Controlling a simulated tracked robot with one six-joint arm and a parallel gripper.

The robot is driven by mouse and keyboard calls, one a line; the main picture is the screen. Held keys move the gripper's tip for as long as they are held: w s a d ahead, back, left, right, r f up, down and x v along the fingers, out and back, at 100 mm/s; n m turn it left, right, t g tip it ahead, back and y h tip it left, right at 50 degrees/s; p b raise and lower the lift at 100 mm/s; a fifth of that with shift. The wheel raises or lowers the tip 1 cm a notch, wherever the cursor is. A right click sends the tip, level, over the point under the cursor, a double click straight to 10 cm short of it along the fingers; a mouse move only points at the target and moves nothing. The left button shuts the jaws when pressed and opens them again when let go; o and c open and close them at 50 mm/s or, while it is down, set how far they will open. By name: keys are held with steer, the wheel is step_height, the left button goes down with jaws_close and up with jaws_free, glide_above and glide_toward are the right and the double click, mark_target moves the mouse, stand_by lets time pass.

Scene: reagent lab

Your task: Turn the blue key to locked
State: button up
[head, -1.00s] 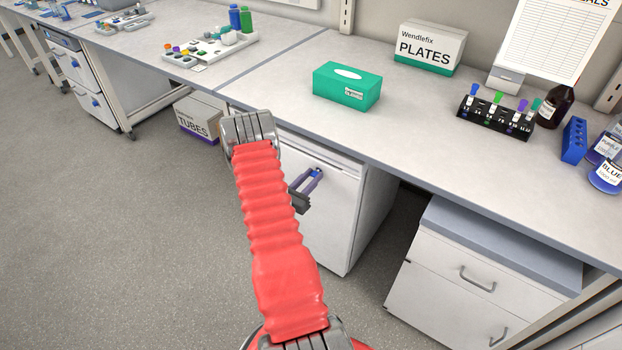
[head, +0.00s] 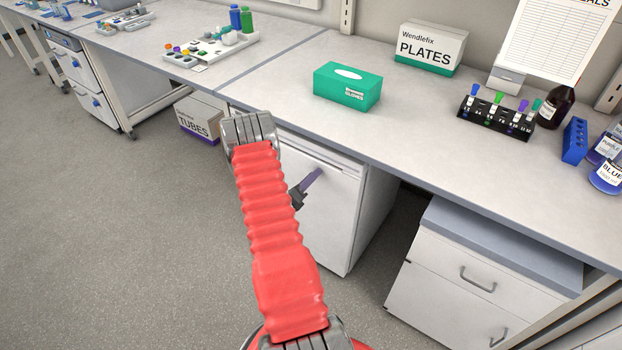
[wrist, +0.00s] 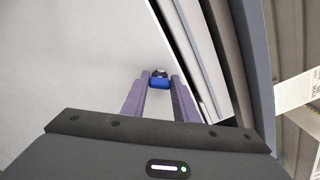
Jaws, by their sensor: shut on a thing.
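The blue key (wrist: 159,83) sits in a dark round lock on the white cabinet front (wrist: 75,65). In the wrist view my gripper (wrist: 159,86) has its two purple fingers on either side of the key, shut on it. In the head view my gripper (head: 313,177) is at the upper part of the white cabinet under the bench, partly behind my red arm. The key is hidden there by the fingers. The cabinet front looks closed. I cannot tell from these frames which lock position the key points to.
The bench top (head: 430,115) is above the cabinet, with a green glove box (head: 347,88) and a black rack (head: 495,119) on it. A drawer unit (head: 470,275) stands to the right. A tubes box (head: 197,120) is on the floor at left.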

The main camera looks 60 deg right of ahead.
steer(key=shift+w+f+n, duration=0.1)
steer(key=shift+w+n, duration=0.05)
steer(key=shift+n, duration=1.7)
steer(key=shift+w+f+n, duration=0.1)
steer(key=shift+w+n, duration=0.05)
steer(key=shift+n, duration=1.7)
steer(key=o, duration=1.1)
steer(key=shift+s, duration=0.1)
steer(key=shift+c, duration=0.2)
steer(key=w+a, duration=0.2)
steer(key=a, duration=1.1)
steer(key=shift+a, duration=0.3)
